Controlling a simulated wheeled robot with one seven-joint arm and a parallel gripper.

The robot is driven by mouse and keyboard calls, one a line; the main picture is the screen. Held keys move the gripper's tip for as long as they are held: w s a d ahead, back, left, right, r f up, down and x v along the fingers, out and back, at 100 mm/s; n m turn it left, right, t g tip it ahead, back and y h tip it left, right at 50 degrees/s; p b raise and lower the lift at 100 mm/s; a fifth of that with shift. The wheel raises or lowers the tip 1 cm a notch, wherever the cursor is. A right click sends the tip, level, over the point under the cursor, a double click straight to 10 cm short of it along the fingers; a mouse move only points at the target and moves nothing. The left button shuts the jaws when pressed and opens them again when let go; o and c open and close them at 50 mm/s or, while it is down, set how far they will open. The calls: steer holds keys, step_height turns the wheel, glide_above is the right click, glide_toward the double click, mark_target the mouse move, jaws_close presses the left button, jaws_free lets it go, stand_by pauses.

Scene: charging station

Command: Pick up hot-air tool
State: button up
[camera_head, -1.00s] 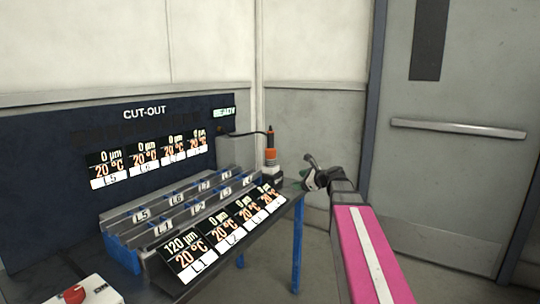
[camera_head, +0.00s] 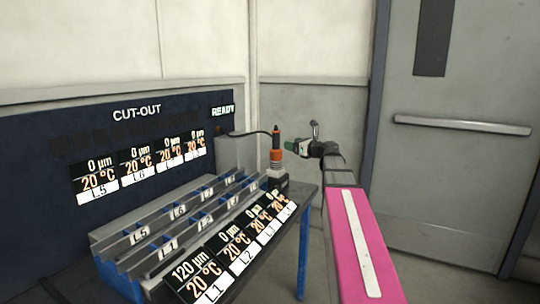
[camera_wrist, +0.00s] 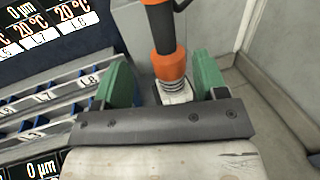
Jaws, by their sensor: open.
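The hot-air tool (camera_head: 276,152) stands upright at the back right corner of the bench, with an orange and black body and a dark cable running to the left. In the wrist view the hot-air tool (camera_wrist: 165,40) rises from a pale base, ahead of and between the two green fingers. My gripper (camera_head: 290,146) is just to the right of the tool in the head view. In the wrist view my gripper (camera_wrist: 163,82) is open, with a finger on either side of the tool's line. I cannot tell whether either finger touches it.
A grey slotted rack (camera_head: 180,220) with blue parts and labelled lanes fills the bench to the left. Tilted displays (camera_head: 240,240) line its front. A dark CUT-OUT panel (camera_head: 40,160) stands behind. The wall (camera_head: 310,120) and a door (camera_head: 450,180) are beyond on the right.

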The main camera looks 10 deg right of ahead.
mark_target(276, 140)
steer(key=x, duration=1)
steer(key=shift+w+a+f, duration=0.1)
steer(key=shift+w+f, duration=0.2)
steer(key=shift+w, duration=0.1)
jaws_close()
